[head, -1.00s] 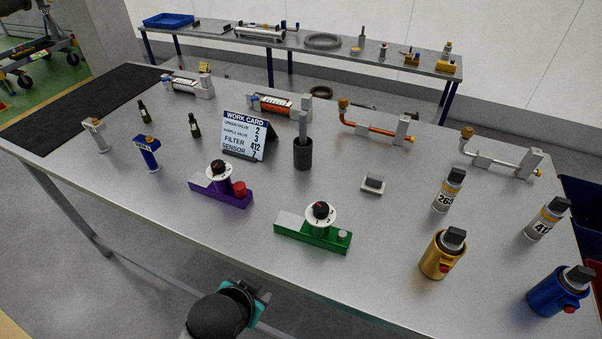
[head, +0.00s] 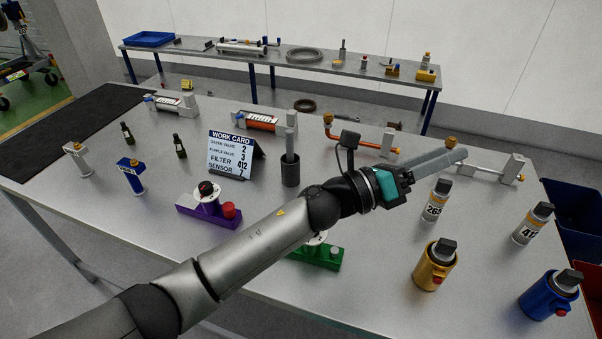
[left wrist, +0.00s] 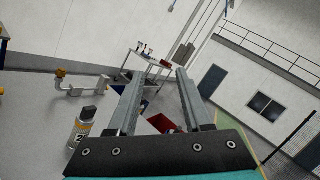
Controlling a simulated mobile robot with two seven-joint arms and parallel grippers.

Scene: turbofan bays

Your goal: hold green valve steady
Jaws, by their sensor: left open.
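The green valve (head: 318,258) stands on the table's near side in the head view. My left forearm covers most of its top; its green base and a pale button at its right end show, with a strip of the white dial. My left gripper (head: 458,156) reaches across the table from the left, above and beyond the valve, pointing right. Its two long grey fingers are apart and empty in the left wrist view (left wrist: 160,98). My right gripper is not in view.
The purple valve (head: 208,208) stands left of my forearm. The work card (head: 232,155) reads green valve 2. Canister 265 (head: 436,202) stands below my left gripper. Gold (head: 434,268) and blue (head: 550,296) housings stand at the right. Table front left is clear.

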